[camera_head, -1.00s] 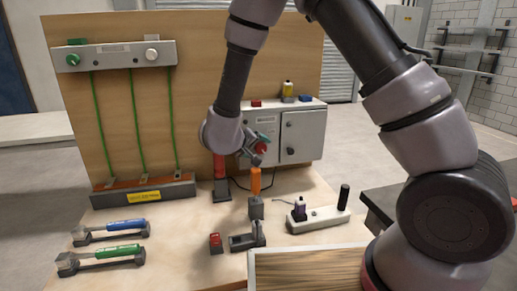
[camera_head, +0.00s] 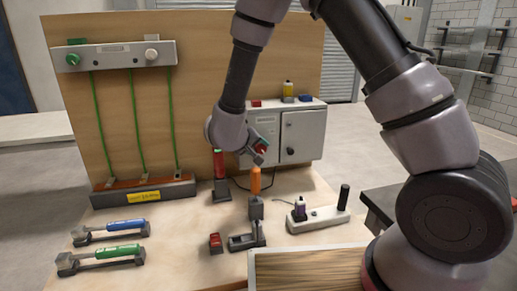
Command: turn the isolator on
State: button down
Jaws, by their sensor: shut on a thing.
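The isolator is on the front of the grey cabinet (camera_head: 300,150) at the back right of the bench. Its red handle (camera_head: 262,148) shows only in part behind my gripper's fingers. My gripper (camera_head: 259,154) is at the cabinet's left door, pointing at it, and is shut on the red handle. The fingers and my wrist hide most of the handle and its mounting, so its exact angle cannot be read.
A red upright handle (camera_head: 220,163) stands just below my wrist, and an orange upright handle (camera_head: 255,181) stands in front of the cabinet. A white power strip (camera_head: 318,219) lies to the right. Blue (camera_head: 126,225) and green (camera_head: 123,251) handled tools lie front left.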

jog(key=shift+d+r+m+g+y, duration=0.15)
jog(key=shift+m+g+y, duration=0.15)
jog(key=shift+y, duration=0.3)
jog(key=shift+d+r+m+g+y, duration=0.1)
jog(key=shift+d+m+g+y, duration=0.15)
jog(key=shift+y, duration=0.35)
jog(key=y, duration=0.1)
jog(key=m+y, duration=0.1)
jog(key=y, duration=0.1)
jog(key=shift+d+m+g, duration=0.15)
jog(key=shift+m+g, duration=0.1)
jog(key=shift+g, duration=0.1)
jog(key=y, duration=0.1)
jog(key=m+y, duration=0.1)
jog(key=shift+w+d+g+y, duration=0.15)
jog(key=shift+d+g+y, duration=0.15)
jog(key=shift+f+m+y, duration=0.1)
jog(key=shift+m+y, duration=0.5)
jog(key=shift+y, duration=0.6)
jog(key=shift+c, duration=1.6)
grip_release()
